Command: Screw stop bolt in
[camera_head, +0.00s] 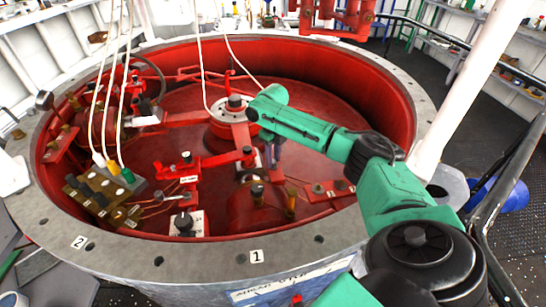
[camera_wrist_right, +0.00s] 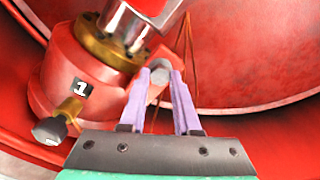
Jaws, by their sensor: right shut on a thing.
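My right gripper (camera_head: 274,158) reaches down from the green arm into the red round pit. In the right wrist view its two pale purple fingers (camera_wrist_right: 160,82) are shut on a small grey bolt (camera_wrist_right: 157,90), which I take as the stop bolt. The bolt lies against the side of a red housing (camera_wrist_right: 62,78) marked 1. I cannot tell how deep its far end sits. In the head view the bolt is hidden by the gripper and arm. My left gripper is not in view.
The housing carries a brass collar (camera_wrist_right: 100,45) with a shiny metal shaft (camera_wrist_right: 130,25) and a side knob (camera_wrist_right: 48,130). The pit's grey riveted rim (camera_head: 190,255) surrounds several levers, a handwheel (camera_head: 147,80) and a terminal block with white cables (camera_head: 105,185).

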